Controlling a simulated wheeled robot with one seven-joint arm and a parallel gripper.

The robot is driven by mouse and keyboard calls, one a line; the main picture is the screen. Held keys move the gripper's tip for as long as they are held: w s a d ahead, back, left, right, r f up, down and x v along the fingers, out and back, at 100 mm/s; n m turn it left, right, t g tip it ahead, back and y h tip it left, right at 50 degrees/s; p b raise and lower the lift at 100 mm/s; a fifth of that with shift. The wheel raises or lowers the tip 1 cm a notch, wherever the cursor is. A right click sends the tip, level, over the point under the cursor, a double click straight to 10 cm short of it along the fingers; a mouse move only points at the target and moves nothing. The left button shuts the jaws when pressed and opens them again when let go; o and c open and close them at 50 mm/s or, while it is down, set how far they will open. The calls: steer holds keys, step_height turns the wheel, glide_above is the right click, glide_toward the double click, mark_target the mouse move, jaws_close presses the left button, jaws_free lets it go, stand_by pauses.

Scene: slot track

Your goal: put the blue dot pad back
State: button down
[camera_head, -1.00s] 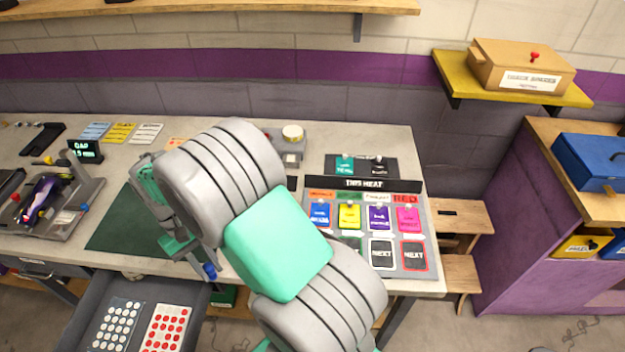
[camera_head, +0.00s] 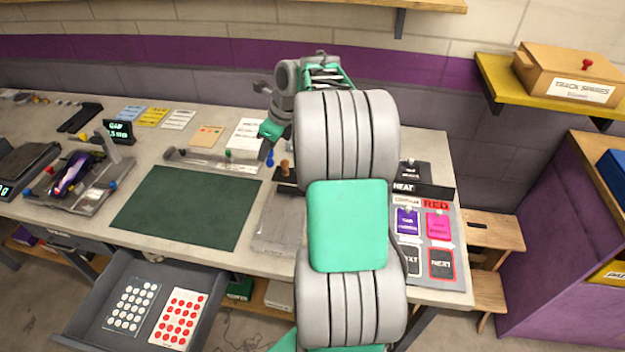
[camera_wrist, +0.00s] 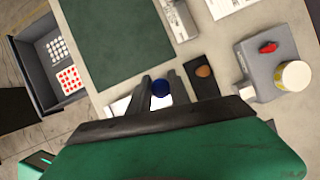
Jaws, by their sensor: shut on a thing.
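My gripper (camera_head: 270,140) is above the back part of the bench, beyond the right back corner of the green mat. It is shut on a small blue round-ended piece, which I take for the blue dot pad (camera_head: 270,157). In the wrist view the blue piece (camera_wrist: 160,89) shows as a dark blue round top between the two fingers (camera_wrist: 158,92). Its underside is hidden. The open drawer (camera_head: 100,289) at the front holds a sheet of white dots (camera_head: 131,306) and a sheet of red dots (camera_head: 178,318).
A brown knob (camera_wrist: 204,71) on a dark block stands beside the gripper. A grey device with a red switch (camera_wrist: 268,47) is to its right in the wrist view. The green mat (camera_head: 187,206) is bare. The heat board (camera_head: 437,262) is at right, partly behind my arm.

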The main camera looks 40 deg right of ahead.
steer(key=d+f+p, duration=0.1)
steer(key=d+f, duration=0.2)
steer(key=d, duration=0.1)
steer(key=s+d+f+p, duration=0.1)
steer(key=d+f, duration=0.2)
steer(key=d, duration=0.2)
steer(key=s+d+f+p, duration=0.1)
steer(key=d+f, duration=0.2)
steer(key=d, duration=0.2)
steer(key=shift+f, duration=0.25)
step_height(320, 180, down, 3)
steer(key=shift+s+r+p, duration=0.1)
steer(key=shift+r+p, duration=0.1)
steer(key=shift+p, duration=0.5)
steer(key=shift+f, duration=0.5)
steer(key=c, duration=1.2)
jaws_free()
